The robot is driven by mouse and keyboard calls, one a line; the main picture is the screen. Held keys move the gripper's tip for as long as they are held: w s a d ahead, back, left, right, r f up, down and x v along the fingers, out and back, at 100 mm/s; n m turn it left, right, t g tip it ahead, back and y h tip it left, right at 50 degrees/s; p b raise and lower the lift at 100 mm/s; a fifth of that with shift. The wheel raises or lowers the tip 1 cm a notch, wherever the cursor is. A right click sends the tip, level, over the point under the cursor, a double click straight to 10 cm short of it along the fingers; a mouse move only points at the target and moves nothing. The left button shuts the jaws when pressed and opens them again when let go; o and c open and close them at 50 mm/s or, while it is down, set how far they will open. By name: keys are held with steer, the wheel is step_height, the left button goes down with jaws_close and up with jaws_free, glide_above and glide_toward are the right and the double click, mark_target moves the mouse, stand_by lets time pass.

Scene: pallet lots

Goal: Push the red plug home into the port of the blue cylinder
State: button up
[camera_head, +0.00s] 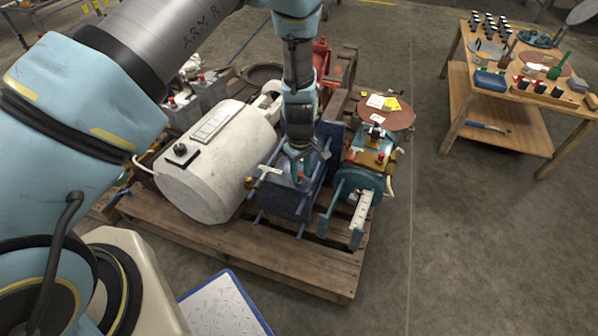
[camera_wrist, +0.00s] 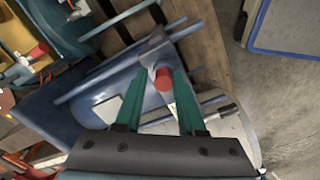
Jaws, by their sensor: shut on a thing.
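The blue cylinder (camera_head: 283,199) lies on a wooden pallet, between a white tank and a teal machine. It also fills the middle of the wrist view (camera_wrist: 112,82). My gripper (camera_head: 299,158) points down over its top. In the wrist view its green fingers (camera_wrist: 160,88) are closed around the red plug (camera_wrist: 163,78). The plug also shows as a small red spot under my gripper in the head view (camera_head: 300,175). A grey-blue block (camera_wrist: 155,46) stands just beyond the plug. The port is hidden, and I cannot tell how deep the plug sits.
The white tank (camera_head: 213,158) stands close on the left. The teal machine (camera_head: 361,181), with levers and a red knob, stands close on the right. The pallet (camera_head: 262,262) has a bare front edge. A wooden table (camera_head: 487,98) with tools stands at right, beyond clear floor.

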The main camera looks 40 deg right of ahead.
steer(key=o, duration=0.5)
steer(key=shift+s+a+f, duration=0.1)
steer(key=shift+a+f, duration=0.1)
steer(key=shift+f, duration=0.25)
steer(key=shift+a+f, duration=0.2)
steer(key=shift+f, duration=0.25)
steer(key=shift+c, duration=0.2)
steer(key=shift+o, duration=0.2)
steer(key=shift+a, duration=0.25)
steer(key=shift+w+r, duration=0.1)
steer(key=shift+w, duration=0.1)
step_height(320, 180, up, 12)
steer(key=d+p, duration=0.1)
steer(key=shift+s+d+r, duration=0.15)
steer(key=shift+r, duration=0.05)
